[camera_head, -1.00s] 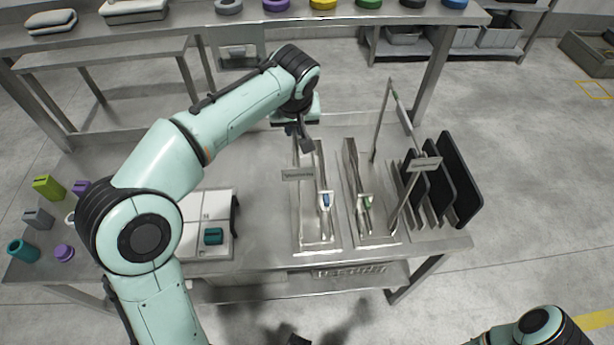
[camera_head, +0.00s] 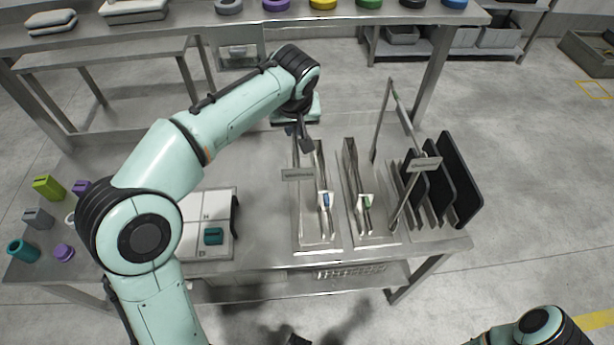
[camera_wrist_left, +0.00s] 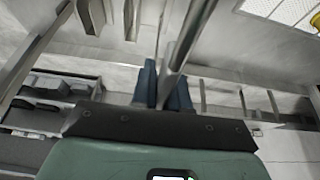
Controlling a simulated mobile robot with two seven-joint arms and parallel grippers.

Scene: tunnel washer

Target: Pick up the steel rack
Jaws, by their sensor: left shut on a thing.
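A long narrow steel rack (camera_head: 318,240) stands on the steel table, with a blue tag near its front end and an overhead handle bar with a label plate (camera_head: 298,175). My left gripper (camera_head: 303,138) is above the far end of this rack, shut on its handle bar. In the left wrist view the blue-grey fingers (camera_wrist_left: 163,92) are closed around a thin steel bar (camera_wrist_left: 188,40).
Close on the right stand a similar rack with a green tag (camera_head: 385,238) and one holding black boards (camera_head: 460,180) under a tall handle. A white tray with a teal block (camera_head: 213,236) is left. Small coloured parts lie far left. A shelf with coloured rings runs behind.

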